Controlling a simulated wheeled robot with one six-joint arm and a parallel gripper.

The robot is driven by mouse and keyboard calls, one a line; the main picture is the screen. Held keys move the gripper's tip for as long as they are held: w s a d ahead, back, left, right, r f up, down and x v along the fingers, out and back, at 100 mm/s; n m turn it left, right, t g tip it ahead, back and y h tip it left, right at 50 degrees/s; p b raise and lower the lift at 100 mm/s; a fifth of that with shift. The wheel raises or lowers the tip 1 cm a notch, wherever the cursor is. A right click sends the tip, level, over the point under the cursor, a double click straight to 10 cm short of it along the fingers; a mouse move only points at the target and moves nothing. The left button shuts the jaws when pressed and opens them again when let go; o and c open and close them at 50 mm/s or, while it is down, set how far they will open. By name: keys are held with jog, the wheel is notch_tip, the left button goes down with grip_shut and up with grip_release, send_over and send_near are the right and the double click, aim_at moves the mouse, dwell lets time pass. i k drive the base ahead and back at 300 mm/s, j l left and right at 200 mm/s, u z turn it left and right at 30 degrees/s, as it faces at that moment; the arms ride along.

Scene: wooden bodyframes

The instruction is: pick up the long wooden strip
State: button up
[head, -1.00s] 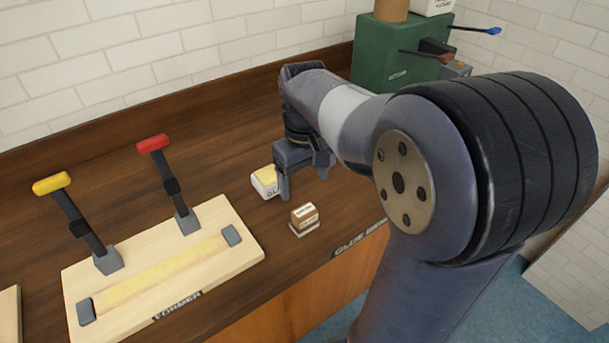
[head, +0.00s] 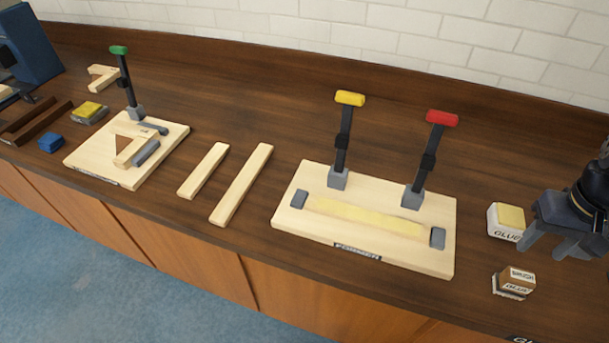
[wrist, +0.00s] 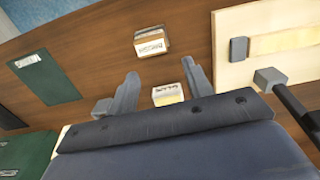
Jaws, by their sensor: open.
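Two pale wooden strips lie side by side on the dark bench in the head view. The long wooden strip (head: 241,185) is the right one, and a shorter strip (head: 203,170) lies just left of it. Both lie flat and apart from each other. My gripper (head: 550,246) is at the right edge of the head view, partly cut off, far right of the strips. In the wrist view my gripper (wrist: 160,80) is open and empty, its fingers spread above the bench near the glue box (wrist: 167,94). The strips do not show in the wrist view.
The former board (head: 290,222) with yellow-handled (head: 349,98) and red-handled (head: 442,118) upright levers stands between my gripper and the strips. A brush box (head: 514,283) lies near the front edge. Left of the strips is a board (head: 88,170) with a green-handled lever (head: 118,50).

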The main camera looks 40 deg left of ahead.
aim_at(223, 211)
jog(key=u, duration=2.1)
